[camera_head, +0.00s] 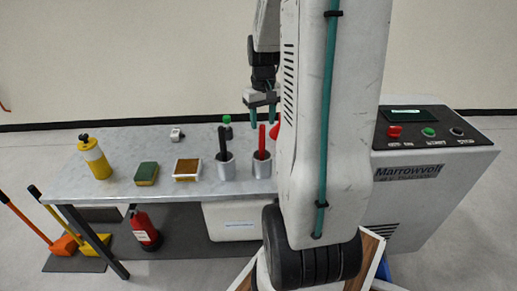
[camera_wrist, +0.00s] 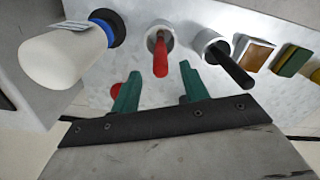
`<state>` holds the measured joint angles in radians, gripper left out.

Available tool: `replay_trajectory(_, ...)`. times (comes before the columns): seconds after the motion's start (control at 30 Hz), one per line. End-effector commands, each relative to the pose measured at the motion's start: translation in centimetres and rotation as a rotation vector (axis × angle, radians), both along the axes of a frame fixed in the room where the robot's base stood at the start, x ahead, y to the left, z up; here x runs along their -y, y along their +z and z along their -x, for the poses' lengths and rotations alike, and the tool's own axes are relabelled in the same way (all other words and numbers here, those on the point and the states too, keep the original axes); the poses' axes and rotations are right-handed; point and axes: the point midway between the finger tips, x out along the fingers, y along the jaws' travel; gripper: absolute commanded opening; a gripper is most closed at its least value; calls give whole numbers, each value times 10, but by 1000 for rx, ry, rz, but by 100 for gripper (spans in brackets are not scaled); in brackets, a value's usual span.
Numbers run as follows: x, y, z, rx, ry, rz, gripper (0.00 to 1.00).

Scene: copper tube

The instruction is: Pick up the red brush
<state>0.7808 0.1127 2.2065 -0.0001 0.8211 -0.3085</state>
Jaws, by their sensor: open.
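The red brush (camera_head: 262,138) stands handle up in a grey metal cup (camera_head: 262,168) on the bench. In the wrist view the red brush (camera_wrist: 160,60) leans out of its cup toward the gap between my fingers. My gripper (camera_head: 262,122) has two green fingers and hangs above and behind the cup. The brush's lower end is hidden in the cup.
A black-handled brush (camera_head: 222,142) stands in a second cup to the left. A white cylinder (camera_wrist: 62,58) is at the wrist view's left. A red object (camera_head: 275,131) is partly hidden by my arm.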

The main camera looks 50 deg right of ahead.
Motion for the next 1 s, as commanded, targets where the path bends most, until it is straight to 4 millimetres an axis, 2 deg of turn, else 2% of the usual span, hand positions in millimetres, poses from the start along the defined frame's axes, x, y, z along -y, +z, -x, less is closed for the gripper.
replay_trajectory(0.5, 0, -67, -1, -3, 2, -3, 45)
replay_trajectory(0.8, 0, -74, -2, -1, 1, 0, 45)
replay_trajectory(0.83, 0, -74, -2, -1, 1, 0, 42)
replay_trajectory(0.9, 1, -74, -1, -1, 1, 0, 22)
replay_trajectory(1.0, 1, -74, -1, -1, 1, 0, 0)
